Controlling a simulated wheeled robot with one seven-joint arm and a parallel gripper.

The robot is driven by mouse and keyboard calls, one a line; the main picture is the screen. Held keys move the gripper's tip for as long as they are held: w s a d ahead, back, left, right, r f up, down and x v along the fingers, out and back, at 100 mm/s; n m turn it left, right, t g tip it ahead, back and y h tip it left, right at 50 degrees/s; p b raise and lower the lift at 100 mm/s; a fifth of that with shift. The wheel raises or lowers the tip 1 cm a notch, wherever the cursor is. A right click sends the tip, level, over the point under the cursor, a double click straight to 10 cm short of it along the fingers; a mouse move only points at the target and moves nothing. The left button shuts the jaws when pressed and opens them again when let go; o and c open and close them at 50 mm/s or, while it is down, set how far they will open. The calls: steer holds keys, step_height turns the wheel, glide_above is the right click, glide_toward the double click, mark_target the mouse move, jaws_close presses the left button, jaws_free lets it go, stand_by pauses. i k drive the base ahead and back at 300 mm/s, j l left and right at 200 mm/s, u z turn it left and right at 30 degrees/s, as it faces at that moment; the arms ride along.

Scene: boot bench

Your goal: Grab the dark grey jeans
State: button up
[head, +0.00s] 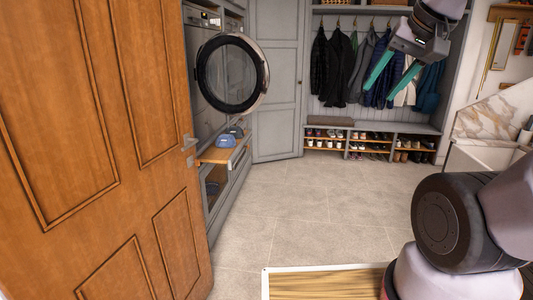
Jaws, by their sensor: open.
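I cannot clearly pick out dark grey jeans in the head view. My gripper (387,91) is at the upper right, raised in the air, its two teal fingers apart with nothing between them. It overlaps the row of hanging coats in the picture but appears well nearer to me. A small blue item (225,141) lies on a pull-out wooden shelf (215,155) under the washer, with a darker item (236,131) behind it; both are too small to identify. A flat dark brownish-grey piece (331,121) lies on the bench.
A wooden door (95,150) fills the left. A washer's round door (232,75) stands open. Dark coats (335,68) hang above the bench (395,127), with shoes below. A white-edged wooden surface (330,285) is at the bottom. The tiled floor (310,195) between is clear.

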mark_target(238, 132)
steer(key=i+l, duration=0.1)
steer(key=i, duration=0.8)
steer(key=i+l+z, duration=0.15)
steer(key=i, duration=0.75)
steer(key=i+l+u, duration=0.1)
steer(key=i+u, duration=0.35)
steer(key=i+l+u, duration=0.7)
steer(key=i+u, duration=0.15)
steer(key=i+l+u, duration=0.4)
steer(key=l, duration=0.15)
steer(key=i+l+u, duration=0.2)
steer(key=l+u, duration=0.25)
steer(key=l, duration=0.15)
